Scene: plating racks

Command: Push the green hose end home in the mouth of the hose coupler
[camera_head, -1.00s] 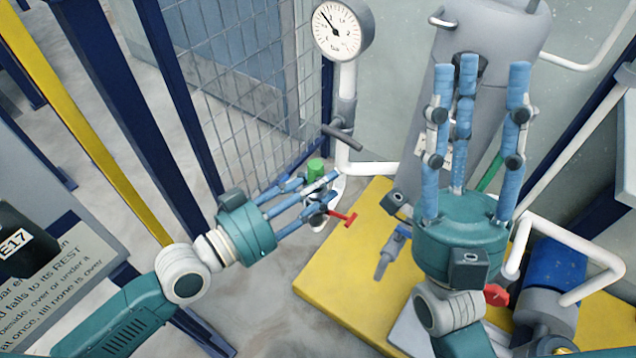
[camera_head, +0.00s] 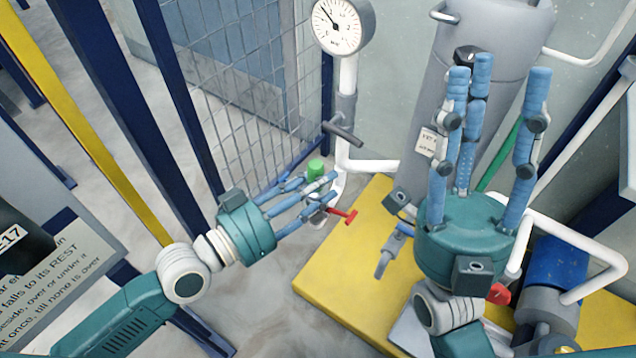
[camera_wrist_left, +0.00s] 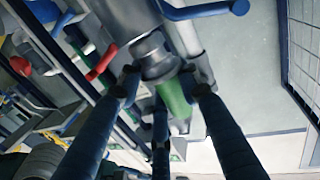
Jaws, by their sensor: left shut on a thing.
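The green hose end (camera_head: 315,167) shows as a short green cylinder just beyond the fingers of my left gripper (camera_head: 322,190). In the left wrist view the green hose end (camera_wrist_left: 174,98) lies between the blue fingers of this gripper (camera_wrist_left: 163,88), which is shut on it. A dark grey round collar (camera_wrist_left: 153,56), seemingly the hose coupler, is right at the green piece's upper end in that view. How deep the green sits in its mouth is hidden. My right gripper (camera_head: 492,78) is open and empty, its fingers spread and pointing up.
A red valve handle (camera_head: 342,216) is close to my left fingers. A white pipe with a gauge (camera_head: 342,27) and a dark lever (camera_head: 342,134) rises behind. A yellow platform (camera_head: 345,290) and a grey tank (camera_head: 505,40) stand right; a mesh fence (camera_head: 240,80) stands left.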

